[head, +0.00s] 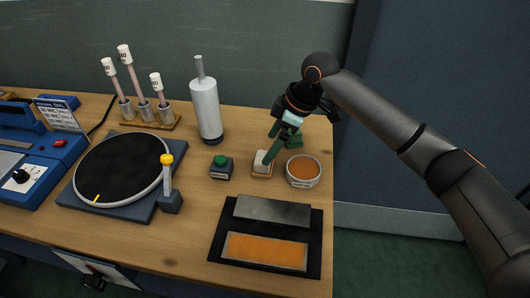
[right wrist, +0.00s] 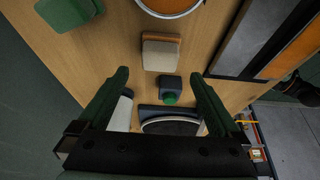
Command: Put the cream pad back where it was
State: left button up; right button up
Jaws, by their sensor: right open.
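The cream pad (head: 262,160) is a small pale block on the table, sitting on a thin orange-brown base (head: 262,172). It also shows in the right wrist view (right wrist: 161,56), with an orange-brown edge on its far side. My right gripper (head: 274,143) has dark green fingers and reaches down at the pad, partly covering it in the head view. In the right wrist view the gripper (right wrist: 160,76) is open and empty, with the pad ahead of the gap between its fingertips. Contact with the pad cannot be told. My left gripper is not in view.
A round bowl with orange filling (head: 303,171) stands right of the pad, a green block (head: 295,140) behind it. A green-buttoned box (head: 221,167) is to its left. A black tray (head: 222,244) lies in front. A white cylinder (head: 205,105) and round black plate (head: 122,168) stand farther left.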

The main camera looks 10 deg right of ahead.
jog(key=v, duration=0.5)
jog(key=shift+d+r, duration=0.15)
jog(key=shift+r, duration=0.25)
jog(key=shift+s, duration=0.1)
